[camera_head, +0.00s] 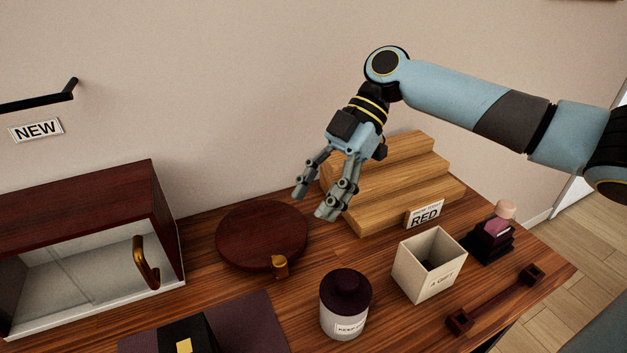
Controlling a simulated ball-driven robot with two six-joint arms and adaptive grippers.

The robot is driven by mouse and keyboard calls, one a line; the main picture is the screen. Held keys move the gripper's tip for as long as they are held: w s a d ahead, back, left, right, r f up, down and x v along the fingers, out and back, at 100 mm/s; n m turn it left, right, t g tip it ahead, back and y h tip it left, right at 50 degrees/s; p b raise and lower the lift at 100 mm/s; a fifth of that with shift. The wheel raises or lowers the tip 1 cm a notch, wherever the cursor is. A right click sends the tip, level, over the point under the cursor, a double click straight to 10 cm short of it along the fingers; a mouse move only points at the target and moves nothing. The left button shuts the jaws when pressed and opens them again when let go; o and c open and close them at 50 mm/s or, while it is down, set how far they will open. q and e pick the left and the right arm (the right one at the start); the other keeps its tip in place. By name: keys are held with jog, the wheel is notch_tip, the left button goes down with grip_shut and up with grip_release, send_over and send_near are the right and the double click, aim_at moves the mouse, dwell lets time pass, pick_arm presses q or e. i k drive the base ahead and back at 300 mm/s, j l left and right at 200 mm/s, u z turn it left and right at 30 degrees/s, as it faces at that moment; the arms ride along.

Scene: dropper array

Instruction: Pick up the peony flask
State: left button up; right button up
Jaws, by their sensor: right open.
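A small pink-purple bottle with a pale pink top, which looks like the peony flask (497,226), stands in a dark holder (488,249) at the right of the table. Its lower part is hidden by the holder. My right gripper (313,206) is open and empty, pointing down above the table between the dark round board and the wooden steps. It is well to the left of the flask and apart from it. My left gripper is out of view.
A white box (412,275) stands just left of the holder, with a dark-lidded jar (343,325) further left. Wooden steps (430,185) with a RED sign rise behind. A dark handle bar (495,302) lies in front. A cabinet (75,205) stands at left.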

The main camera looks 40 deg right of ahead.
aim_at(500, 221)
jog(key=k, duration=1)
